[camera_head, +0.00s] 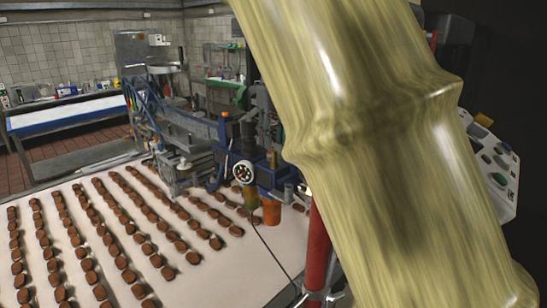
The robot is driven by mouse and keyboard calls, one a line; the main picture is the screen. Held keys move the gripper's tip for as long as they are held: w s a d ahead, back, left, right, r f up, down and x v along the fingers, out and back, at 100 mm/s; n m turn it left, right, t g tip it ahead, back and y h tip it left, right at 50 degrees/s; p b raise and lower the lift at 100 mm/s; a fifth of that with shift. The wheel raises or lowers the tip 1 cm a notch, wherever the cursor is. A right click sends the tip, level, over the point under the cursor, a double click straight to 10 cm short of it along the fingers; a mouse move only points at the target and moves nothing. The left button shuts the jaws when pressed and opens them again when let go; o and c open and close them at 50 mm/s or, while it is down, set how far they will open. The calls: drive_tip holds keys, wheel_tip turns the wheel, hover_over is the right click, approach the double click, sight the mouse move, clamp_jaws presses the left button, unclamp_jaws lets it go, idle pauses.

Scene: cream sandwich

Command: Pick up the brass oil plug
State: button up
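I cannot make out the brass oil plug for certain. The blue and grey machine (272,165) stands over the right end of the white belt, with a round dial (243,172) on its front. Below the dial hang a small olive-brown cylindrical part (251,198) and an orange-brown cup-like part (271,212). Both are too small to identify. A large yellow-green, bamboo-like body very close to the camera covers the right middle of the view and hides what lies behind it. My gripper is not in view.
Rows of brown biscuits lie on the white belt (225,270). A red post (318,245) stands beside the machine. A control panel with buttons (492,165) is at the right.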

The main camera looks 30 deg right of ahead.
sight(275, 152)
drive_tip(key=shift+s+a+f+p, duration=0.15)
drive_tip(key=shift+s+f+p, duration=0.15)
drive_tip(key=shift+p, duration=0.4)
wheel_tip(275, 152, down, 4)
drive_tip(key=shift+w+p, duration=0.15)
drive_tip(key=shift+p, duration=0.7)
drive_tip(key=shift+s+r, duration=0.15)
drive_tip(key=shift+s, duration=0.05)
drive_tip(key=shift+w, duration=0.1)
clamp_jaws()
